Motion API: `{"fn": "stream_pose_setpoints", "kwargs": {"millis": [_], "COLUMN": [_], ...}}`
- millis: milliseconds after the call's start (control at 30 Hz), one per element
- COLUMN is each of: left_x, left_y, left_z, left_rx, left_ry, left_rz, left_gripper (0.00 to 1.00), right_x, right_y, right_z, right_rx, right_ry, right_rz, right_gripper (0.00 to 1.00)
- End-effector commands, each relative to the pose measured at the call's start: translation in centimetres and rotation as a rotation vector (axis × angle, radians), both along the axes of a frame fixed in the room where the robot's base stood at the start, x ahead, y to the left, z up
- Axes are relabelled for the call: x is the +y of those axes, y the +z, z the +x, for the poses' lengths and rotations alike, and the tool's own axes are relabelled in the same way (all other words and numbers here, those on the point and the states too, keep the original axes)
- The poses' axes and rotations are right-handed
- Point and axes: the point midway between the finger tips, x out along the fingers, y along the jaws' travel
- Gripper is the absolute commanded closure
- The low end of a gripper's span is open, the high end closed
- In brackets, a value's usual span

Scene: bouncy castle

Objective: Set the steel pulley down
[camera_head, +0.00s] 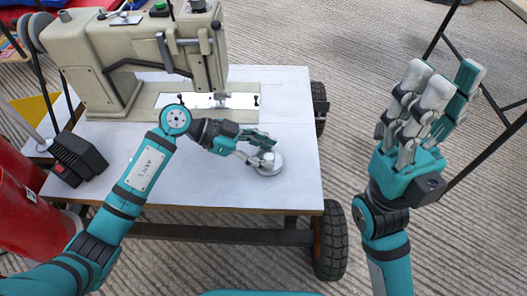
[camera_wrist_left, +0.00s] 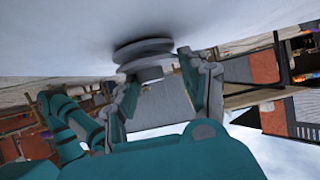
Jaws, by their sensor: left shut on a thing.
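The steel pulley (camera_head: 268,169) is a round, grey, grooved disc over the right part of the white tabletop (camera_head: 292,131). My left gripper (camera_head: 262,156) is shut on it from above and partly covers it. In the left wrist view the pulley (camera_wrist_left: 143,50) shows stacked flanges against the pale table surface, with the gripper fingers (camera_wrist_left: 165,85) on either side of its hub. It is very close to the surface; I cannot tell whether it touches. My right gripper (camera_head: 434,100) is raised to the right of the table, with its fingers spread, open and empty.
A beige sewing machine (camera_head: 140,62) stands at the back left of the table, its base plate behind my left gripper. A black pedal-like box (camera_head: 78,158) lies at the left edge. Red cylinders (camera_head: 32,215) stand at lower left. The tabletop's front and right parts are clear.

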Motion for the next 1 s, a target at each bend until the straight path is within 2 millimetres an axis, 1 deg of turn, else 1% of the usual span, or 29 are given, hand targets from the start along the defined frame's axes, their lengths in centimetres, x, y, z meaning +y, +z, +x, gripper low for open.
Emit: {"fn": "stream_pose_setpoints", "kwargs": {"millis": [133, 167, 300, 533, 633, 667, 733, 833, 1000], "left_x": [0.0, 0.0, 0.0, 0.0, 0.0, 0.2, 1.0, 2.6, 6.0], "left_y": [-0.1, -0.2, -0.2, -0.2, 0.0, 0.2, 0.7, 1.8, 3.6], "left_z": [0.0, 0.0, 0.0, 0.0, 0.0, 0.0, 0.0, 0.0, 0.0], "left_rx": [0.001, 0.001, 0.0, 0.0, -0.002, 0.0, 0.0, 0.0, 0.001], "left_ry": [0.0, 0.0, 0.0, 0.0, 0.0, 0.001, 0.002, 0.004, 0.003], "left_rz": [-0.001, 0.0, 0.0, 0.0, 0.0, 0.001, 0.003, 0.005, 0.005], "left_gripper": [0.95, 0.51, 0.32, 0.32, 0.32, 0.32, 0.32, 0.32, 0.32], "right_x": [0.0, 0.0, 0.0, 0.0, 0.0, 0.0, 0.0, -0.1, -0.3], "right_y": [0.0, -0.1, -0.1, -0.2, -0.5, 0.0, 0.6, -0.2, -0.7], "right_z": [-0.1, -0.1, -0.1, -0.1, 0.0, 0.0, -0.1, -0.2, -0.6], "right_rx": [0.005, 0.008, 0.007, 0.008, 0.009, 0.004, -0.001, 0.044, 0.091], "right_ry": [0.001, 0.0, 0.0, 0.001, 0.001, 0.001, 0.001, 0.002, 0.005], "right_rz": [0.0, 0.001, 0.001, 0.001, 0.001, 0.0, 0.0, 0.001, 0.006], "right_gripper": [0.68, 0.68, 0.68, 0.68, 0.68, 0.68, 0.68, 0.68, 0.68]}}
